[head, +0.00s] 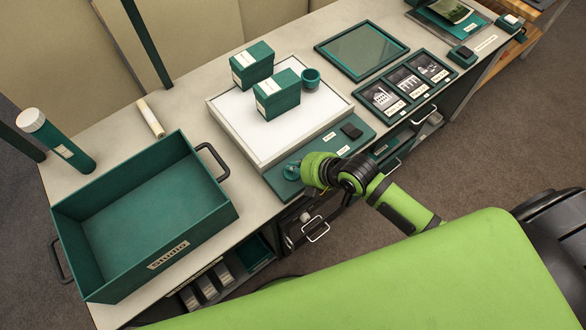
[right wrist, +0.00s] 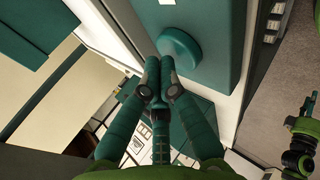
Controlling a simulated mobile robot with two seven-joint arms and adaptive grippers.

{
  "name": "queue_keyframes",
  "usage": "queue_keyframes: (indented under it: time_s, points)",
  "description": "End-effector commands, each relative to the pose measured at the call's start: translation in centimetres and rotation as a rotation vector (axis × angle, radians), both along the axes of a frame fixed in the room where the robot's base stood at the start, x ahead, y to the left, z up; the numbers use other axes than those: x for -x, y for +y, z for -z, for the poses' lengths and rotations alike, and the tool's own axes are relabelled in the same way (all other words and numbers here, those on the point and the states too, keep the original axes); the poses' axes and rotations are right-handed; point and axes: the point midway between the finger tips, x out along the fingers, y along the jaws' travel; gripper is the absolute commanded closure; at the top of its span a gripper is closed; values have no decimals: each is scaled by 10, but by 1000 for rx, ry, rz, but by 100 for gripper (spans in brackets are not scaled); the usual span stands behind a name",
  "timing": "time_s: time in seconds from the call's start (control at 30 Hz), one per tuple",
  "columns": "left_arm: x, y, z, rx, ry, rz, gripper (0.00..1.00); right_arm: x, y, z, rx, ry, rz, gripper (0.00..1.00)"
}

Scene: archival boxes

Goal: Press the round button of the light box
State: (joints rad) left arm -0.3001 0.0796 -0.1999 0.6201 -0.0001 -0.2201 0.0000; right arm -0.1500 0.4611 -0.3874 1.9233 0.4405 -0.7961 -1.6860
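The light box (head: 225,118) is a low white panel on the worktop with a teal control strip along its front. Its round teal button (head: 291,171) is at the left end of the strip, partly hidden by my right gripper (head: 305,172). In the right wrist view the round button (right wrist: 180,52) stands out from the teal strip. My right gripper (right wrist: 158,64) has its fingertips together, with nothing seen between them, right beside the button's edge. I cannot tell whether they touch it.
Two teal boxes (head: 278,98) and a teal cup (head: 311,78) stand on the white panel. A dark square piece (head: 351,131) is on the strip's right part. A large open teal box (head: 151,211) stands left. Framed pictures (head: 408,84) lie right.

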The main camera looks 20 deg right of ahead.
Motion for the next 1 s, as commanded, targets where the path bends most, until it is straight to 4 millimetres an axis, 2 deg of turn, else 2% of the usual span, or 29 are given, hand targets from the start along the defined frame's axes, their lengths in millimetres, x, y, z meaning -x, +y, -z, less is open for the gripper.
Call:
queue_keyframes:
  time_s: [0.17, 0.7, 1.0]
  points:
    - [0, 0, -7, 0, 0, 0, 60, 0, 0, -8, 0, -1, -1, 100]
    - [0, 0, -60, 0, 0, 0, 60, 0, 0, -61, -1, -2, -1, 100]
    - [0, 0, -60, 0, 0, 0, 60, 0, 0, -61, -2, -1, -1, 100]
